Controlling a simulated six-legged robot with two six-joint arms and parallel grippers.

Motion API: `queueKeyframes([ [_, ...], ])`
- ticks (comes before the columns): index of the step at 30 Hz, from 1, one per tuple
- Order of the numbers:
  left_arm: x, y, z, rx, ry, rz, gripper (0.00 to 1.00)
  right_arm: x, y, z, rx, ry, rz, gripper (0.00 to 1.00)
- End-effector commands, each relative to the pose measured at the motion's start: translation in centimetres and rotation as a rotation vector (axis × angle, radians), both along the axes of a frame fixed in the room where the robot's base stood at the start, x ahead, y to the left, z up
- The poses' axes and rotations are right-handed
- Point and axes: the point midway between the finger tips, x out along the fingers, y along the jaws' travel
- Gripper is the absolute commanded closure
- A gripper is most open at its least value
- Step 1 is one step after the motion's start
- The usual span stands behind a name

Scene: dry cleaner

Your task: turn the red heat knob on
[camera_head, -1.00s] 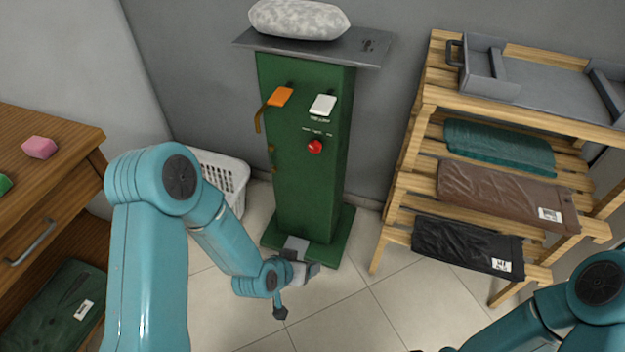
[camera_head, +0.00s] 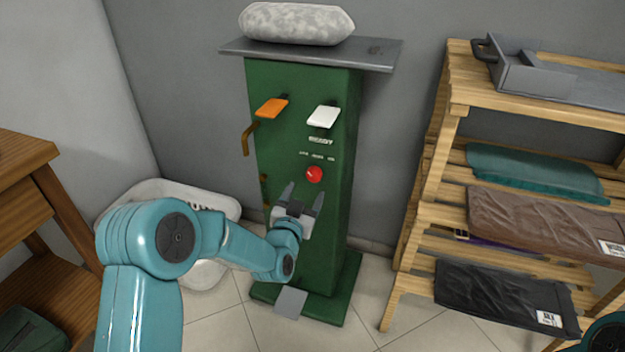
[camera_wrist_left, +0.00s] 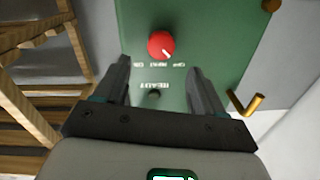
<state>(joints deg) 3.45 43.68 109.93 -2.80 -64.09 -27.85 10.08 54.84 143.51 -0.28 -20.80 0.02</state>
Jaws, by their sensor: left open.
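The red heat knob (camera_head: 314,174) is on the front of the green cabinet (camera_head: 290,150), under a row of small white labels. My left gripper (camera_head: 303,192) is open and empty just below the knob, with its fingers pointing up. In the left wrist view the knob (camera_wrist_left: 161,45) appears ahead of the open left gripper (camera_wrist_left: 158,72), roughly centred and beyond the fingertips. The fingers do not appear to touch it. A white mark shows on the knob's face. My right gripper is out of view.
Above the knob, an orange lever (camera_head: 272,107) and a white lever (camera_head: 323,117) stick out. A brass handle (camera_head: 248,138) is on the cabinet's left side. A wooden rack (camera_head: 460,90) with folded garments stands right, a white basket (camera_head: 170,190) left.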

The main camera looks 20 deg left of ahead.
Motion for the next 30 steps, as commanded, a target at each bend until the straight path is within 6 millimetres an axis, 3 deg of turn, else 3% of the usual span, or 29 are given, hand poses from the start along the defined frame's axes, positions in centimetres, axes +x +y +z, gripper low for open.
queueKeyframes([
  [3,2.7,0.1,-0.2,-0.001,-0.001,0.0,0.3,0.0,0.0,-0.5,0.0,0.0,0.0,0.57],
  [10,6.5,0.2,-0.2,-0.001,0.0,0.0,0.3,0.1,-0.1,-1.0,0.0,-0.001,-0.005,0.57],
  [15,7.7,0.3,-0.1,-0.001,0.001,0.0,0.3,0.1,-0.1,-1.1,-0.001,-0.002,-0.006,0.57],
  [24,8.0,0.3,-0.1,-0.001,0.002,-0.001,0.3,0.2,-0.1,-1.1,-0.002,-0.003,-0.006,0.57],
  [30,8.0,0.3,-0.1,-0.001,0.002,-0.001,0.87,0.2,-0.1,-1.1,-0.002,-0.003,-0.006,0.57],
])
